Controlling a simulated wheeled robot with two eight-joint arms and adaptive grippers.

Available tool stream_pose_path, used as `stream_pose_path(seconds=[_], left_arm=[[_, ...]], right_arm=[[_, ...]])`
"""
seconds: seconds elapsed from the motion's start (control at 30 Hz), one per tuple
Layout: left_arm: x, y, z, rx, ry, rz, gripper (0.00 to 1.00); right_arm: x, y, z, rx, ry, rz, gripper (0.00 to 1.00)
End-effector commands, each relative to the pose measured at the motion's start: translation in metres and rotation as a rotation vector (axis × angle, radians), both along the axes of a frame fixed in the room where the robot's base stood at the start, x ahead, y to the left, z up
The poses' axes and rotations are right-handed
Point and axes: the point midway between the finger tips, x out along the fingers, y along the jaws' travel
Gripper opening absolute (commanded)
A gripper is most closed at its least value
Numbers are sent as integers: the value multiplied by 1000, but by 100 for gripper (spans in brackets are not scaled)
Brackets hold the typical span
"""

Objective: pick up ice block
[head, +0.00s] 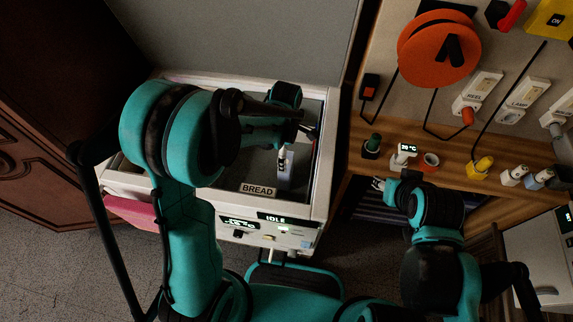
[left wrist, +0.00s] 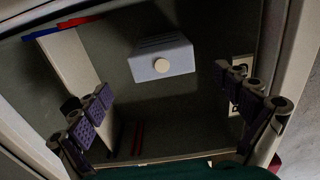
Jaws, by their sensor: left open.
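The white chest freezer (head: 325,190) stands open in the head view, with a BREAD label and a panel reading IDLE. My left arm reaches over it, and its gripper is inside, mostly hidden by the arm. In the left wrist view my left gripper (left wrist: 168,95) is open, with nothing between its ridged fingers. Beyond the fingers is a pale box (left wrist: 155,63) with slots and a round knob, apart from them. I cannot make out an ice block for certain. My right gripper (head: 388,186) is by the wooden shelf, its fingers unclear.
A pale divider (head: 284,165) stands inside the freezer. A wooden shelf (head: 455,178) at the right bears small coloured items, below an orange reel (head: 438,50). A dark wooden door (head: 50,120) is at the left. The freezer walls closely border the left gripper.

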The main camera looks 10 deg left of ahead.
Motion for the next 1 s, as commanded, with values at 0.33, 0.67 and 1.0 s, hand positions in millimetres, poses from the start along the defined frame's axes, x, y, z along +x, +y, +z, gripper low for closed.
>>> stream_pose_path(seconds=[0.33, 0.67, 1.0], left_arm=[[-1, 1, -40, 0, -1, 0, 100], [-2, 1, -73, 0, -1, -1, 100], [-2, 1, -72, 0, -1, -2, 45]], right_arm=[[0, 0, -21, 0, 0, 0, 40], [0, 0, -37, 0, 0, 0, 40], [0, 0, -36, 0, 0, 0, 40]])
